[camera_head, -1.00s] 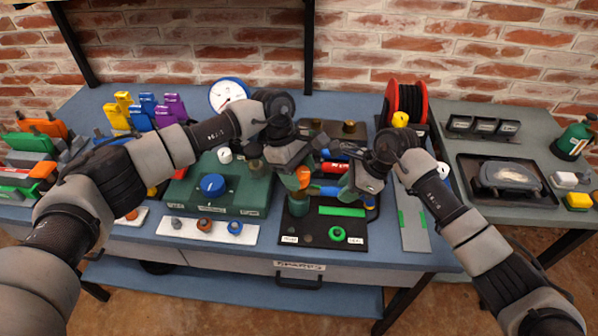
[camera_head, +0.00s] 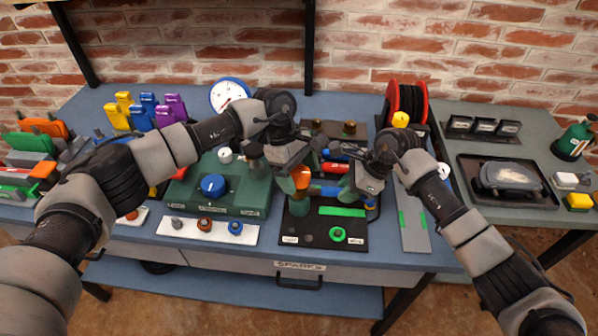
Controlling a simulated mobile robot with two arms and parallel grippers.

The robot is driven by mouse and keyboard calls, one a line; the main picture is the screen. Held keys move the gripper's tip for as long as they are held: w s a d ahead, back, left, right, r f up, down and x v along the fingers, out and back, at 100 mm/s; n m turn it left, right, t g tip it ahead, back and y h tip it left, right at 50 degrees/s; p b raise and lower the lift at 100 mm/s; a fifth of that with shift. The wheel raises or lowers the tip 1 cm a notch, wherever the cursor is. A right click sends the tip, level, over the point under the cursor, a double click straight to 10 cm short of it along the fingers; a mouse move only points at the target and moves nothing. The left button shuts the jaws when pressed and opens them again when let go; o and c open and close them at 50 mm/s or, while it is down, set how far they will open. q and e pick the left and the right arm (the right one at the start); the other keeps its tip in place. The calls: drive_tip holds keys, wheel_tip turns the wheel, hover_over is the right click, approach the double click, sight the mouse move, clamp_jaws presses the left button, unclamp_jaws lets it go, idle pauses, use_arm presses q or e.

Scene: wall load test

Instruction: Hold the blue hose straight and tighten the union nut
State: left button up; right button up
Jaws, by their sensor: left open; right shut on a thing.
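The blue hose (camera_head: 326,191) lies level across the black board (camera_head: 318,236), between my two grippers. An orange union nut (camera_head: 301,178) shows at the hose's left end, right under my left gripper. My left gripper (camera_head: 291,176) is open with its fingers around or just beside the nut; I cannot tell if they touch it. My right gripper (camera_head: 351,190) is shut on the right part of the blue hose. The fingers hide the part of the hose they hold.
A green box with a blue knob (camera_head: 213,186) stands left of the board. A grey strip (camera_head: 412,225) lies to its right, and a red cable reel (camera_head: 405,103) stands behind. A white gauge (camera_head: 229,94) is at the back. The front bench edge is close to the board.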

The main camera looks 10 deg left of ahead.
use_arm(q)
drive_tip(key=v, duration=1.2)
drive_tip(key=shift+w, duration=0.1)
use_arm(e)
drive_tip(key=o, duration=1.1)
drive_tip(key=shift+c, duration=0.2)
drive_tip(key=shift+r, duration=0.15)
drive_tip(key=shift+r+p, duration=1.95)
drive_tip(key=shift+r, duration=1.9)
use_arm(q)
wheel_tip(320, 180, up, 4)
drive_tip(key=shift+f, duration=0.1)
